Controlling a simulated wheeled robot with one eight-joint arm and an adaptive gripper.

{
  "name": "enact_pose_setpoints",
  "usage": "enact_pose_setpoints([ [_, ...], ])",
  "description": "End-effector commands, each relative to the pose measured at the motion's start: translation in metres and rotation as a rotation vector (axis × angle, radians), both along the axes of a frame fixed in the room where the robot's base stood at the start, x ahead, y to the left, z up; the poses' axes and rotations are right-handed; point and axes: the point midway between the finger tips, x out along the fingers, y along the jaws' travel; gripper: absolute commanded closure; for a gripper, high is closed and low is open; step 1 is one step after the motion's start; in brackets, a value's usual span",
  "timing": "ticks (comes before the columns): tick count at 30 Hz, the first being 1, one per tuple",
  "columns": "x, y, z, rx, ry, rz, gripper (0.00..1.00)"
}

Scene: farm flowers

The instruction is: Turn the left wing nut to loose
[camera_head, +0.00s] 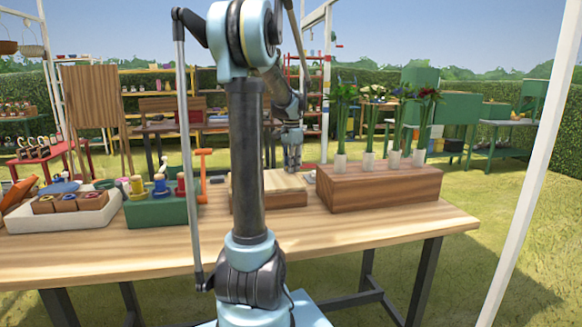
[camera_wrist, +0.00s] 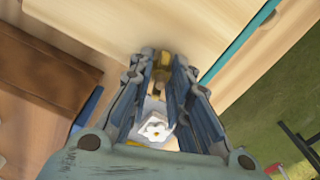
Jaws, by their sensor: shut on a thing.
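In the wrist view, my gripper (camera_wrist: 162,66) has its two fingers closed on a small brass-yellow wing nut (camera_wrist: 160,78), mostly hidden between the fingertips. The nut is at the edge of a pale wooden board (camera_wrist: 120,25). I cannot tell which side's nut it is or how far it is turned. In the head view, my gripper (camera_head: 292,168) points down at the back of the pale board (camera_head: 285,182) on the table. My arm hides part of the board, and the wing nuts do not show there.
A brown wooden block (camera_head: 385,190) with several flower vases stands right of the board. A green tool box (camera_head: 160,210) and a white tray (camera_head: 95,215) stand to the left. The wooden table's (camera_head: 330,232) front strip is clear.

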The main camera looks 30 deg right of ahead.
Motion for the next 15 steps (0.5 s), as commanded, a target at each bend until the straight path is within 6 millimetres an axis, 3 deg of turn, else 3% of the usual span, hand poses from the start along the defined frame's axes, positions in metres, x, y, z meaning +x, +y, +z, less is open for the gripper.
enact_pose_setpoints([
  [15,-0.0033,0.0007,-0.0006,0.003,0.007,0.488,1.0],
])
